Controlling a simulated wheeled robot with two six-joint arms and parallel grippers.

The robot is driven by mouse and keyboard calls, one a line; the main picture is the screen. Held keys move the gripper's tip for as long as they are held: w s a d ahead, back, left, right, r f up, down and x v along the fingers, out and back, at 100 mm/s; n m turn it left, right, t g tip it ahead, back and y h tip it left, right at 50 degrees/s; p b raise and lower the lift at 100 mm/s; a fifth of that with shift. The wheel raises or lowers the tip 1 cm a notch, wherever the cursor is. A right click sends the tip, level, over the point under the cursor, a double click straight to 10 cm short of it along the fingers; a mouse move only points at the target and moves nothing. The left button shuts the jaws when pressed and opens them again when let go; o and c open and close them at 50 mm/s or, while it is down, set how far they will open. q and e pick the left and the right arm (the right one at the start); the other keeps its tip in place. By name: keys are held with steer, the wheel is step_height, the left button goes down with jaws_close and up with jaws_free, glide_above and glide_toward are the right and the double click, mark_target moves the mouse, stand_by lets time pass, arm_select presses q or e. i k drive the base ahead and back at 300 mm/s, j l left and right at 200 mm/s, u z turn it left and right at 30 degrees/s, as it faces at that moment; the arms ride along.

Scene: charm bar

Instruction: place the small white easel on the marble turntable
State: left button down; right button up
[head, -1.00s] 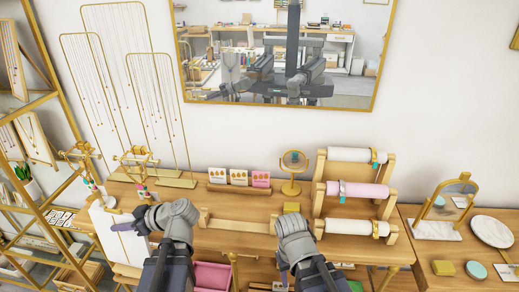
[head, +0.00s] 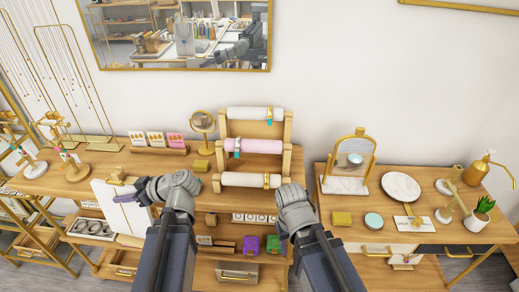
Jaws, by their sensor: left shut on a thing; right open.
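The small white easel (head: 118,219), a white panel with a thin gold line down it, is at the left in the head view. My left gripper (head: 126,197) is shut on its upper right part, and the fingers cover some of it. The marble turntable (head: 401,186), a round white disc, lies flat on the right-hand table, far to the right of the easel. Its top looks bare. My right gripper (head: 291,192) is open and empty in front of the bracelet rolls, left of the turntable; its fingertips are hard to make out.
A gold-framed mirror on a marble base (head: 346,185) stands left of the turntable. A yellow block (head: 341,218) and a round teal-topped tin (head: 373,220) lie in front. A potted plant (head: 480,214) and gold dispenser (head: 478,170) stand right. Bracelet rolls (head: 252,146) rise between the grippers.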

mark_target(401, 185)
steer(key=l+z, duration=0.1)
steer(key=l, duration=2.1)
steer(key=i+l, duration=0.1)
steer(key=l, duration=0.45)
steer(key=i+l, duration=0.1)
steer(key=l, duration=0.4)
steer(key=i+l, duration=0.15)
steer(key=l, duration=0.2)
steer(key=i+l, duration=0.2)
steer(key=l, duration=0.2)
steer(key=i+l+z, duration=0.1)
steer(key=l, duration=0.25)
steer(key=i+l, duration=0.25)
steer(key=l, duration=0.15)
